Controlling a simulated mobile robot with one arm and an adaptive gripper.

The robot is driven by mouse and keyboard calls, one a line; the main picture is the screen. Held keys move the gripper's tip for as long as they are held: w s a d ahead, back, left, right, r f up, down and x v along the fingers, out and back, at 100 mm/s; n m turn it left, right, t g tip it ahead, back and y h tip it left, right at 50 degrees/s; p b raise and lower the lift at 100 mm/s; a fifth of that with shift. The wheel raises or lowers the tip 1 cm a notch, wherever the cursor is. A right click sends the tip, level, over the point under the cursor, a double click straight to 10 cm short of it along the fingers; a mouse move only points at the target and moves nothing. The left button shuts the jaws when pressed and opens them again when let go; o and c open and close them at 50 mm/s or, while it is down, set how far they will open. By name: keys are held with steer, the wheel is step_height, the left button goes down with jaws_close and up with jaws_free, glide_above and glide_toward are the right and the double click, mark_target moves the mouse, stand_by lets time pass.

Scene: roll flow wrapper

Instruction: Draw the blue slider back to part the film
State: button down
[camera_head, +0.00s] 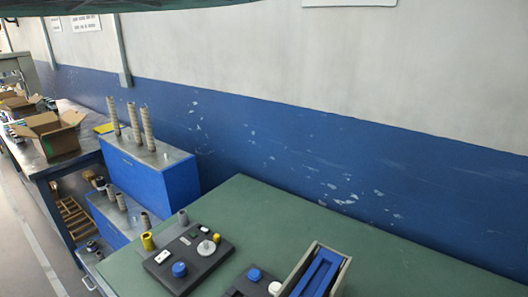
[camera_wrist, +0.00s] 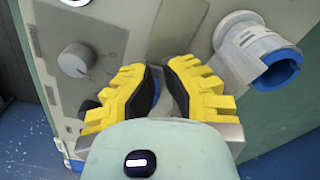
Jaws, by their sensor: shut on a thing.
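My gripper (camera_wrist: 161,70), with yellow stepped fingers and black pads, is shut in the wrist view. A narrow blue-grey piece, apparently the blue slider (camera_wrist: 172,82), shows between the pads. Most of it is hidden by the fingers, so its full shape cannot be told. It sits by the edge of a light grey panel. My gripper is not visible in the head view, and I cannot pick out the slider there.
The grey panel bears a round knob (camera_wrist: 76,60) left of my gripper. In the head view, a green table (camera_head: 400,262) holds a dark control box (camera_head: 205,262) and a grey-edged blue trough (camera_head: 318,272). Blue cabinets (camera_head: 135,178) stand at the left; the table's right part is clear.

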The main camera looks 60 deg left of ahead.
steer(key=shift+w+d+f+b, duration=0.1)
steer(key=shift+w+d+b, duration=0.05)
steer(key=shift+d+b, duration=0.3)
steer(key=shift+w+d+f+b, duration=0.15)
steer(key=shift+d+b, duration=0.2)
steer(key=shift+d, duration=0.2)
steer(key=shift+w+d+f+b, duration=0.1)
steer(key=shift+d+b, duration=0.3)
steer(key=shift+d, duration=0.1)
steer(key=shift+r, duration=0.15)
steer(key=shift+s+a+p, duration=0.25)
steer(key=shift+a+p, duration=0.15)
steer(key=shift+a, duration=0.35)
steer(key=shift+r+p, duration=0.65)
steer(key=shift+r, duration=0.3)
step_height(320, 180, up, 6)
steer(key=p, duration=0.3)
steer(key=shift+d+r, duration=0.15)
steer(key=shift+d, duration=0.05)
